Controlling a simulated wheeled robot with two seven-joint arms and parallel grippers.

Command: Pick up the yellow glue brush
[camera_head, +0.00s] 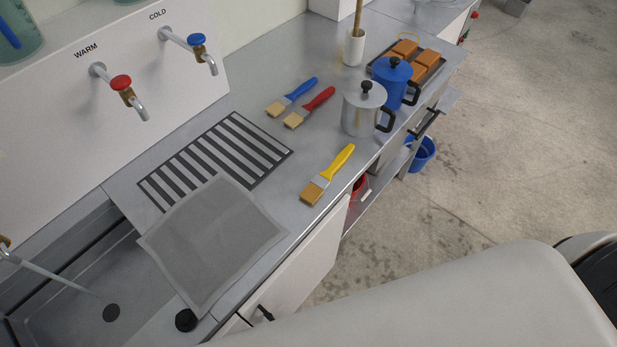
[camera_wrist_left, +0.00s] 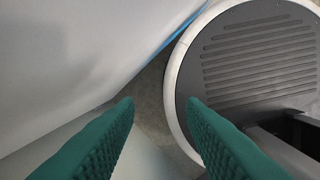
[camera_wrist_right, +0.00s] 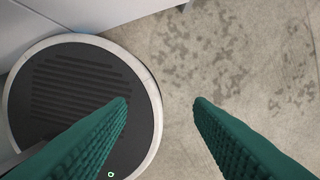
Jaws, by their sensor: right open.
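The yellow glue brush (camera_head: 328,176) lies on the grey counter (camera_head: 260,215) near its front edge, in the head view. Its yellow handle points up and right, and its tan bristles point down and left. A blue-handled brush (camera_head: 293,97) and a red-handled brush (camera_head: 310,107) lie farther back. My left gripper (camera_wrist_left: 160,102) shows in its wrist view with green ridged fingers apart and nothing between them. My right gripper (camera_wrist_right: 160,102) is open and empty above the floor in its wrist view. Neither gripper shows in the head view, and no brush shows in the wrist views.
A silver pot (camera_head: 362,112) and a blue pot (camera_head: 391,82) stand behind the yellow brush. A striped grate (camera_head: 240,140) and a grey sheet (camera_head: 210,245) lie left of it, by the sink (camera_head: 75,300). A tray with orange blocks (camera_head: 425,62) is at the back.

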